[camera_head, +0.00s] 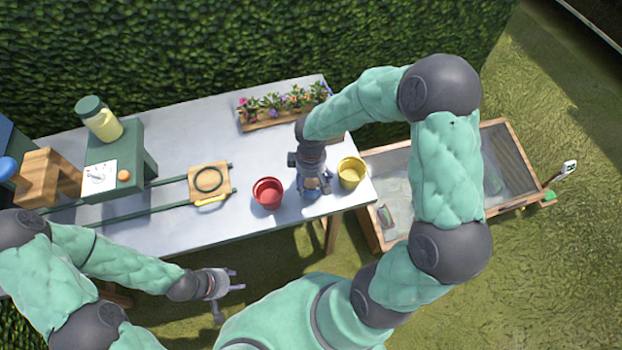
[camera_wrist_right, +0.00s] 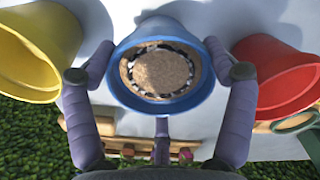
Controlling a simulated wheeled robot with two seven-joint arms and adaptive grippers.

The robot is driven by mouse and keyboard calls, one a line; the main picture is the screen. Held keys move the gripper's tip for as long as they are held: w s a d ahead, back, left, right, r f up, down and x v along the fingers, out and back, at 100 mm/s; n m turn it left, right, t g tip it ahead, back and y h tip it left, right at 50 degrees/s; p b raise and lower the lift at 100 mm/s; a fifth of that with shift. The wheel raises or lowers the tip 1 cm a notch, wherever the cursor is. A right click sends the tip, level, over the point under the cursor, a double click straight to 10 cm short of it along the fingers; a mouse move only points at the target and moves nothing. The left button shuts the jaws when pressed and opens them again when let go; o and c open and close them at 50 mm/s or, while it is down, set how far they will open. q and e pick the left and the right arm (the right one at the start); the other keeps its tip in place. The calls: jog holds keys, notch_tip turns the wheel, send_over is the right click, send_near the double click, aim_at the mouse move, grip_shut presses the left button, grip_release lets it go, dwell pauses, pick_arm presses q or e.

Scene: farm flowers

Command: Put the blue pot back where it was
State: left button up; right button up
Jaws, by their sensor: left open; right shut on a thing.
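The blue pot (camera_wrist_right: 124,84) is between the fingers of my right gripper (camera_wrist_right: 160,74) in the right wrist view, with brown material inside its rim. In the head view my right gripper (camera_head: 313,182) is over the table's front right part, shut on the blue pot (camera_head: 311,193), mostly hidden under it. The pot is between the red pot (camera_head: 268,194) and the yellow pot (camera_head: 351,173); I cannot tell whether its base touches the table. My left gripper (camera_head: 232,283) is open and empty, in front of the table edge.
The grey table (camera_head: 180,140) carries a flower planter (camera_head: 262,121) at the back and a wooden square with a ring (camera_head: 209,181) on green rails. A green box (camera_head: 128,178) with a jar (camera_head: 100,120) stands left. A wooden-framed bed (camera_head: 385,160) lies right.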

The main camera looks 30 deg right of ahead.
aim_at(311, 186)
jog(key=shift+f, duration=0.15)
jog(key=o, duration=1.3)
jog(key=shift+o, duration=0.2)
jog(key=shift+r, duration=0.3)
notch_tip(311, 186, up, 12)
jog(key=p, duration=0.3)
jog(key=shift+f, duration=0.15)
